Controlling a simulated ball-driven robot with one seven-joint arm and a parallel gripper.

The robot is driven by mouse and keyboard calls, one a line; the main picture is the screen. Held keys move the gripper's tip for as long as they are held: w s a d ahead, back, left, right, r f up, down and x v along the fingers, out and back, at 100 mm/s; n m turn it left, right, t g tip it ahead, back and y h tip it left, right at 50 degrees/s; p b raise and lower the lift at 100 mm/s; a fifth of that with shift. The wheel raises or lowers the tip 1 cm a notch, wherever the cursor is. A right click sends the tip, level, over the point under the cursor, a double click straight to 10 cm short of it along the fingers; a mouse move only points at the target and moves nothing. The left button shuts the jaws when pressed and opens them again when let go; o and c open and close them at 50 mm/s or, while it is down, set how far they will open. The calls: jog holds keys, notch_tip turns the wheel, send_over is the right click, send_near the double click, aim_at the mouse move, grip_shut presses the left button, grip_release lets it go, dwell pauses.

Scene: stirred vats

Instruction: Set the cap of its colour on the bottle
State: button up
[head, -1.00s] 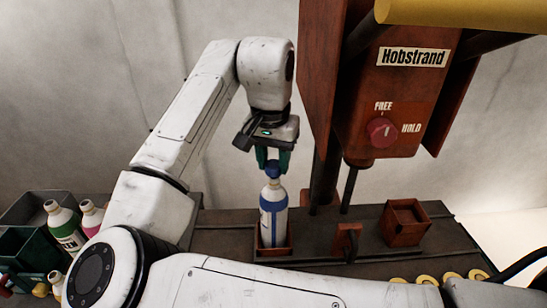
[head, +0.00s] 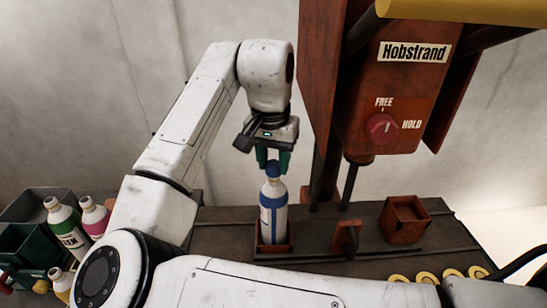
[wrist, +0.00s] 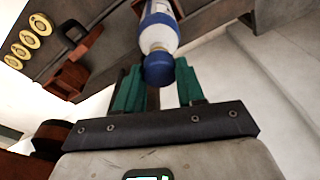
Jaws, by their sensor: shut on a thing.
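A white bottle (head: 273,213) with a blue band stands upright in a small square brown holder (head: 272,250) on the dark bench. A blue cap (head: 272,167) is at the top of its neck. It looks in contact with the bottle, but how well it is seated cannot be told. My gripper (head: 272,160) is above the bottle, pointing down, its green fingers shut on the blue cap. In the wrist view the cap (wrist: 158,69) lies between the fingers (wrist: 160,85), in line with the bottle (wrist: 158,30).
A reddish-brown machine (head: 385,100) with a knob stands right behind the bottle. An empty brown box (head: 404,222) and an upright brown block (head: 345,238) are to its right. Several yellow rings (head: 425,276) lie front right. Green (head: 66,228) and pink (head: 95,217) bottles stand at left.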

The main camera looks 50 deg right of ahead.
jog(key=shift+f, duration=0.5)
jog(key=o, duration=1.1)
jog(key=shift+r, duration=0.1)
jog(key=r, duration=0.3)
jog(key=a+r, duration=0.1)
jog(key=r, duration=0.6)
jog(key=shift+s+a+r, duration=0.15)
jog(key=shift+s+r, duration=0.05)
jog(key=shift+r, duration=0.1)
